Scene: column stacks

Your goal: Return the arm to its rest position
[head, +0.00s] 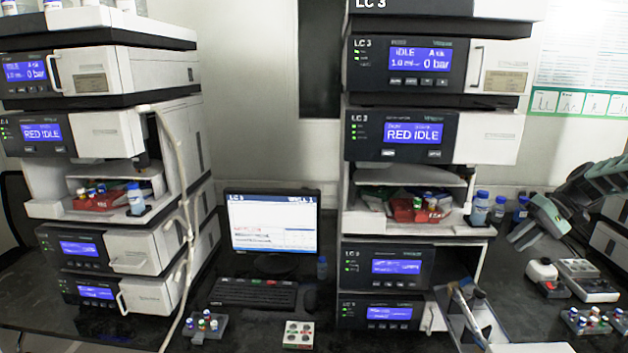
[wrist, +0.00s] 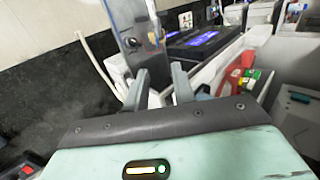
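My gripper (head: 516,240) is at the right of the head view, on my pale green arm, pointing down and left beside the right instrument stack (head: 485,137). In the wrist view its two grey fingers (wrist: 160,88) stand apart with a gap between them. Nothing shows held in that gap. My arm is partly cut off by the right edge of the head view.
The right stack's open bay holds a red tray (head: 410,212) of vials. Blue-capped bottles (head: 480,208) stand beside it. A white bottle (head: 542,270) and vial racks (head: 590,320) lie below my gripper. A monitor (head: 272,225) stands between the stacks.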

